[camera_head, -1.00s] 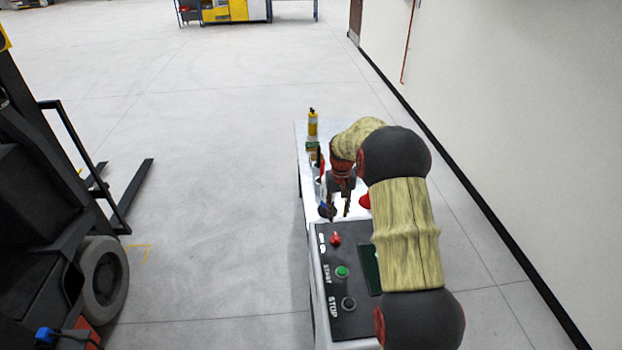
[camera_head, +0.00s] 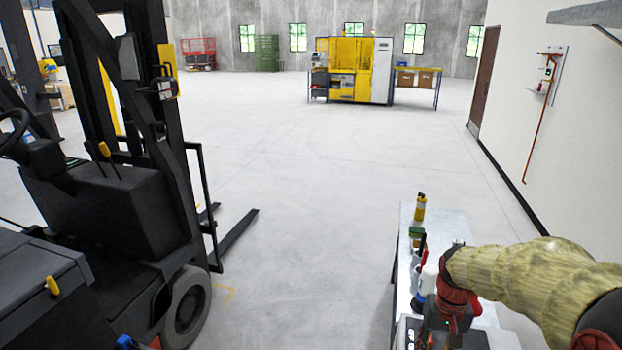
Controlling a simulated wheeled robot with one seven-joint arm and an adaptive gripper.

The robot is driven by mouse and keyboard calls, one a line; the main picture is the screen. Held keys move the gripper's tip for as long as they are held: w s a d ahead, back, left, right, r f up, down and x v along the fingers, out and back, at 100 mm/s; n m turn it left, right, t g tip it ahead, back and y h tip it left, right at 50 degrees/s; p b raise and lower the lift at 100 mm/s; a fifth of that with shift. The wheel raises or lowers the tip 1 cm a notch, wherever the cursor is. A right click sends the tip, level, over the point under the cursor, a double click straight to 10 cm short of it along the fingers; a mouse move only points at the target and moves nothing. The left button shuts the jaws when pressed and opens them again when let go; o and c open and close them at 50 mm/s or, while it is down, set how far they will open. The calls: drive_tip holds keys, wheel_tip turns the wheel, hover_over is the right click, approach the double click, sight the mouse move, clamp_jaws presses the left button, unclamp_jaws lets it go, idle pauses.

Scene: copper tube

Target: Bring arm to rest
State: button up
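My arm, in a tan sleeve with dark joints, reaches in from the right edge of the head view over the table (camera_head: 453,225). My gripper (camera_head: 440,336) hangs below the red wrist at the lower edge of the picture, over the near part of the table. Its fingertips are small and partly cut off, so I cannot tell its opening or whether anything is between the fingers. A copper tube (camera_head: 534,140) runs down the right wall from a white panel (camera_head: 549,75).
A yellow bottle (camera_head: 419,209), a green item (camera_head: 416,233) and other small things stand along the table's left side. A black forklift (camera_head: 125,190) stands at left, its forks pointing towards the open floor. A yellow machine (camera_head: 350,68) stands far back. The middle floor is clear.

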drive_tip(key=s+a+r+n+t+b, duration=0.1)
drive_tip(key=s+a+r+t+b, duration=0.1)
drive_tip(key=s, duration=0.7)
drive_tip(key=s+a+r+n+t+b, duration=0.1)
drive_tip(key=s+a+r+t+b, duration=0.2)
drive_tip(key=s+a, duration=0.4)
drive_tip(key=shift+s+a+r+t+b, duration=0.35)
drive_tip(key=shift+s+r+b, duration=0.2)
drive_tip(key=shift+s+b, duration=0.7)
